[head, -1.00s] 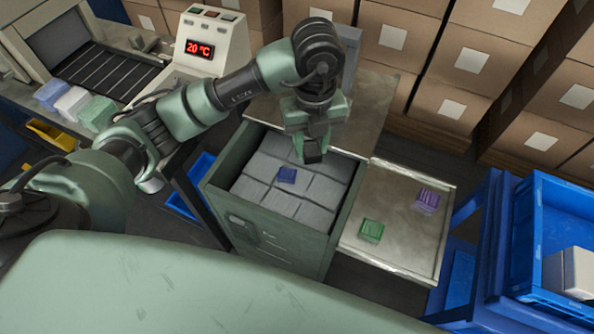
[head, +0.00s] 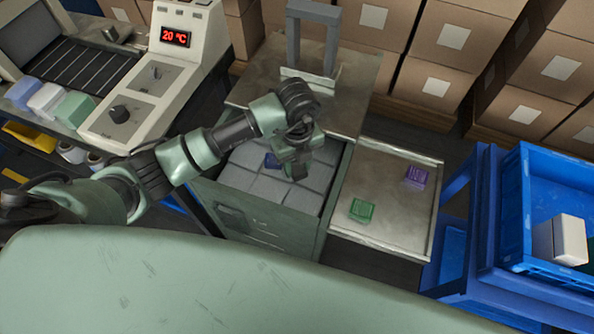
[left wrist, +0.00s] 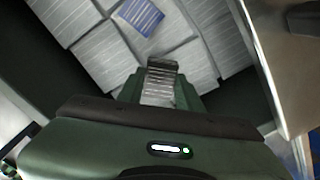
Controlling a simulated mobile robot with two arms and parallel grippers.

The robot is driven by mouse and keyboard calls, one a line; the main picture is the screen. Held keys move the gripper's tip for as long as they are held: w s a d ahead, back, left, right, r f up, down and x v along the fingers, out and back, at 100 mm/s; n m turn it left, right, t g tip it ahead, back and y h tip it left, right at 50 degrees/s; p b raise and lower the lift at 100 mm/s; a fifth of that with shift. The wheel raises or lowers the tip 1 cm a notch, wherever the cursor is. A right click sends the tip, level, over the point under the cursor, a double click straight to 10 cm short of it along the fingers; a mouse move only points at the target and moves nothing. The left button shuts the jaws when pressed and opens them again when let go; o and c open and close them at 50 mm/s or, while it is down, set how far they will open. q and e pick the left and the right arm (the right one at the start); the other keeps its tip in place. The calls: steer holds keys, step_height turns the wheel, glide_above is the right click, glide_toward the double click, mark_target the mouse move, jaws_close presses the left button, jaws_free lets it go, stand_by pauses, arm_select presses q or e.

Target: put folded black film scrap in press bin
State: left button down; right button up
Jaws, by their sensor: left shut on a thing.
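The press bin (head: 270,228) is the open-topped green box in the middle of the head view. Grey blocks (head: 238,178) line its inside, with a small blue piece (head: 272,160) on top, which also shows in the left wrist view (left wrist: 140,15). My left gripper (head: 295,172) is over the bin's opening, pointing down. In the left wrist view it is shut on a small black folded piece, the film scrap (left wrist: 162,65), with grey blocks beyond it. The scrap is hard to make out in the head view. My right gripper is not in view.
A metal side tray (head: 385,190) right of the bin holds a green piece (head: 361,210) and a purple piece (head: 416,176). A blue crate (head: 530,200) stands farther right. A control panel reading 20 °C (head: 175,38) is at the back left, stacked cartons (head: 440,60) behind.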

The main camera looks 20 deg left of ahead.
mark_target(297, 169)
arm_select(q)
steer(key=shift+f, duration=1.8)
steer(key=shift+f, duration=0.1)
steer(key=c, duration=0.9)
jaws_free()
steer(key=shift+c, duration=0.2)
steer(key=shift+r, duration=0.2)
step_height(297, 169, up, 12)
steer(key=shift+f, duration=0.1)
steer(key=shift+s, duration=0.1)
